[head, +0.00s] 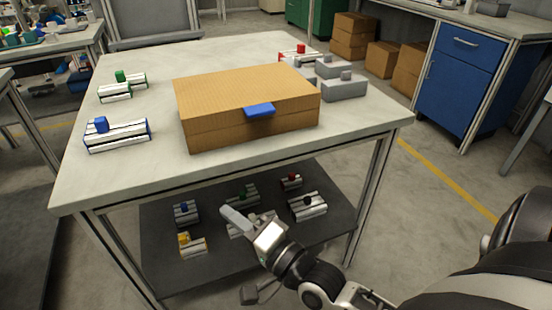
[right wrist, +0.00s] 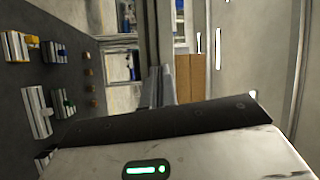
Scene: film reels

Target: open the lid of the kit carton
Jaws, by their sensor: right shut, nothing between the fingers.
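The kit carton (head: 225,130) is a tan box in the middle of the white tabletop in the head view. Its lid (head: 245,88) lies closed on top, with a blue tab (head: 259,110) at the front edge. My right gripper (head: 230,212) is shut and empty. In the head view it is in front of the table, lower than the tabletop and below the carton, apart from it. In the right wrist view the gripper body fills the bottom and the carton does not show. My left gripper is not in view.
White blocks with green (head: 120,77) and blue (head: 101,125) knobs lie left of the carton. Grey blocks (head: 344,88) and a red-knobbed block (head: 300,53) lie right and behind. The lower shelf (head: 160,265) holds several more blocks. The tabletop's front strip is clear.

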